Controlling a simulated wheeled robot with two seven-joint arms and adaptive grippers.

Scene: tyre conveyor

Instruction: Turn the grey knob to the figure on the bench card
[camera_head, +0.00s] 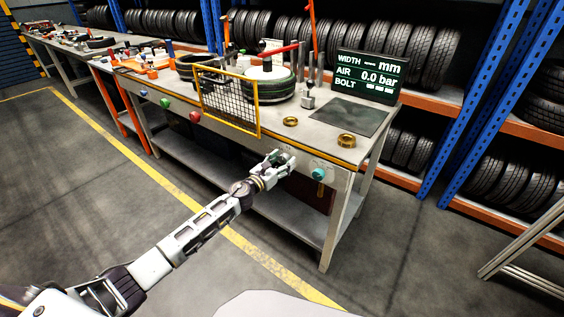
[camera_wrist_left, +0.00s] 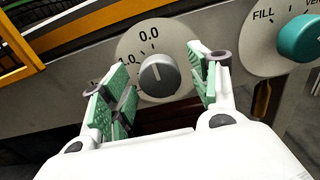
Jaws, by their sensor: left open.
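The grey knob (camera_wrist_left: 160,76) sits on a round pale dial plate (camera_wrist_left: 133,48) in the left wrist view. Its white line points up, close to the figure 0.0; another figure at the left is partly hidden by my finger. My left gripper (camera_head: 284,160) is at the bench's front edge; in the left wrist view (camera_wrist_left: 163,90) its green-padded fingers stand open on either side of the knob, with a gap to it. In the head view the gripper covers the knob. The screen (camera_head: 370,77) reads WIDTH with dashes, AIR 0.0 bar and BOLT. I cannot make out a bench card.
A teal knob (camera_wrist_left: 304,40) on a dial marked FILL is close on the right. A yellow mesh guard (camera_head: 228,101) stands on the bench (camera_head: 308,128) behind the gripper. Floor before the bench is clear.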

